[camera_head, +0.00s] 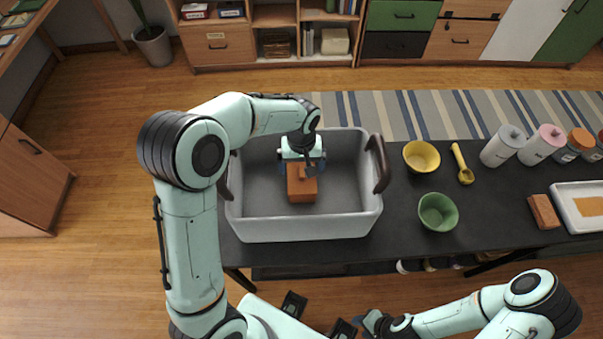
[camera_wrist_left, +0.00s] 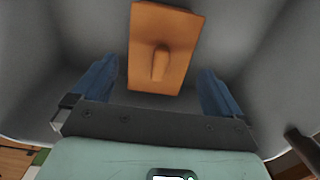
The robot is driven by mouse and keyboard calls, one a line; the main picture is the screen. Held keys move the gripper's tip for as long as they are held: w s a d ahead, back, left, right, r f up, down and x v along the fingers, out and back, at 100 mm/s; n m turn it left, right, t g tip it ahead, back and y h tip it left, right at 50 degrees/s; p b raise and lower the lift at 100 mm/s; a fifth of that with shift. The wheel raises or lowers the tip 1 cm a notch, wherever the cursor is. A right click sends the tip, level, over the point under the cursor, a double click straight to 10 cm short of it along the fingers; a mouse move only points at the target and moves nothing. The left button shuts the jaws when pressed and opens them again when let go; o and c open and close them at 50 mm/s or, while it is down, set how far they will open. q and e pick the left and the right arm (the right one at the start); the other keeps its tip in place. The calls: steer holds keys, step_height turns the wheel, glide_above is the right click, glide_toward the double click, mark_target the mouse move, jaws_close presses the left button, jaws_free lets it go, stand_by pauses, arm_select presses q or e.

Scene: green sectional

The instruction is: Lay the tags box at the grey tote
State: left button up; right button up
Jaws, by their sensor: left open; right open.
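The grey tote (camera_head: 300,229) stands on the dark table with brown handles at its two ends. An orange-brown box with a small knob on top, which I take for the tags box (camera_head: 300,191), rests on the tote's floor; no label is readable. It also shows in the left wrist view (camera_wrist_left: 175,30). My left gripper (camera_head: 302,170) is inside the tote, at the box's far side in the head view. Its blue fingers (camera_wrist_left: 157,78) are open and apart, with the box beyond and between them, not gripped. My right gripper (camera_head: 372,322) is low at the bottom edge, away from the tote.
Right of the tote on the table (camera_head: 400,217) are a yellow bowl (camera_head: 421,156), a green bowl (camera_head: 438,211), a yellow scoop (camera_head: 464,168), several jars, a brown block (camera_head: 543,211) and a white tray (camera_head: 571,214). The tote's walls surround my left gripper.

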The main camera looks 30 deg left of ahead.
arm_select(q)
steer(key=shift+r, duration=2)
